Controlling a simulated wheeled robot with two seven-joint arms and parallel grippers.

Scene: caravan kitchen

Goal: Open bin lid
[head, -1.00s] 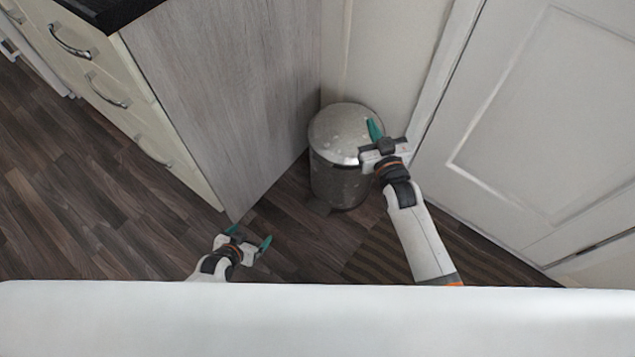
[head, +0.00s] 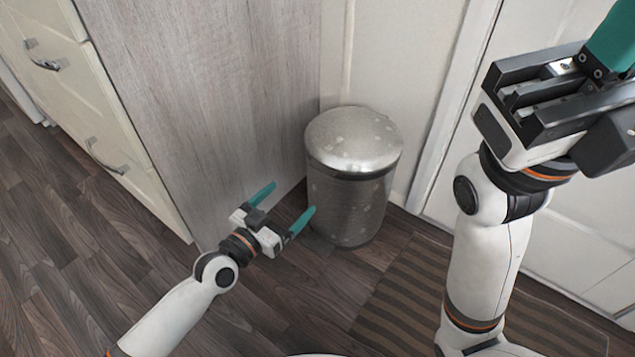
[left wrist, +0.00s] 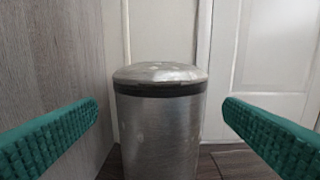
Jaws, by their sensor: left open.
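A round metal bin (head: 347,208) stands on the floor in the corner, its domed silver lid (head: 352,138) closed. My left gripper (head: 285,205) is open and empty, low in front of the bin and a little to its left, pointing towards it. In the left wrist view the bin body (left wrist: 158,130) and lid (left wrist: 160,73) appear ahead, between the two teal fingers and apart from them. My right gripper (head: 600,75) is raised high at the upper right, close to the head camera and away from the bin; its fingertips are cut off by the frame.
A grey wood-grain cabinet side (head: 205,100) stands left of the bin, with drawers (head: 75,85) further left. A white panelled door (head: 585,235) is on the right. A striped mat (head: 410,300) lies on the dark floor. Floor in front of the bin is clear.

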